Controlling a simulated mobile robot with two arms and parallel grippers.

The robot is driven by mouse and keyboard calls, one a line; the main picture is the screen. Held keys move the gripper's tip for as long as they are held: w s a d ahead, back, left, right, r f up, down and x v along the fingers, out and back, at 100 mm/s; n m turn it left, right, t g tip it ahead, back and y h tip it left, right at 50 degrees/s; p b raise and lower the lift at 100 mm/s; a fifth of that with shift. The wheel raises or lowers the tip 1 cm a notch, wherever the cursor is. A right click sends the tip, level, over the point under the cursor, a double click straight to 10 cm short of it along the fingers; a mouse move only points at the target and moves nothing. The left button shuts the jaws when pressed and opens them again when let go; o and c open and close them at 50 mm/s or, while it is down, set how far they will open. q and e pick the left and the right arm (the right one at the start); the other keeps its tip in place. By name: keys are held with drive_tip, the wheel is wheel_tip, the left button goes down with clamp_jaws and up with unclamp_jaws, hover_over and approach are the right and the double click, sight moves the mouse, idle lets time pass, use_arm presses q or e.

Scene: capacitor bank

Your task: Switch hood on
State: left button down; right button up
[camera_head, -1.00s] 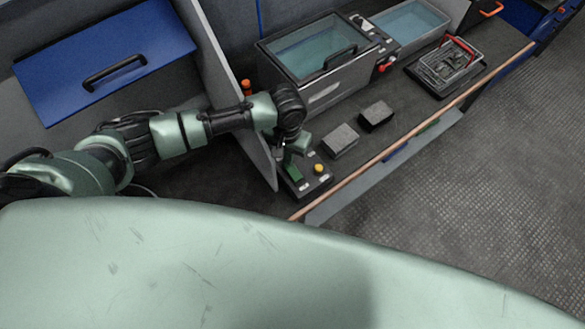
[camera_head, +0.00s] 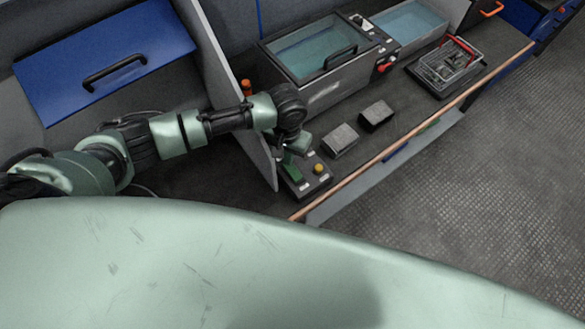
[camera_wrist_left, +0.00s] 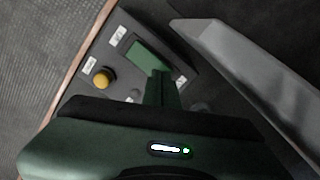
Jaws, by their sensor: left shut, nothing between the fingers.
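A dark control box (camera_head: 313,186) with small white labels sits on the worktop near the panel's lower end. It carries a green switch plate (camera_head: 293,173) and a yellow button (camera_head: 318,168). In the left wrist view the box (camera_wrist_left: 120,52), green plate (camera_wrist_left: 148,54) and yellow button (camera_wrist_left: 103,78) show too. My left gripper (camera_head: 291,157) is shut and empty, pointing down over the box. In the left wrist view its fingers (camera_wrist_left: 160,88) overlap the near end of the green plate; I cannot tell whether they touch it. My right gripper is out of view.
A grey upright panel (camera_head: 232,90) stands close beside the left arm. Two grey blocks (camera_head: 341,140) (camera_head: 376,115) lie beyond the box. Behind are a lidded tank (camera_head: 322,95), an open water bath (camera_head: 445,20) and a wire basket (camera_head: 450,68). A copper-coloured rail (camera_head: 400,143) edges the worktop.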

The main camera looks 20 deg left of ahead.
use_arm(q)
drive_tip(key=shift+f+b, duration=0.4)
drive_tip(key=shift+f, duration=0.5)
idle(0.3)
wheel_tip(320, 180, up, 7)
drive_tip(key=p, duration=0.8)
drive_tip(key=shift+r, duration=0.1)
idle(0.3)
drive_tip(key=shift+d, duration=0.1)
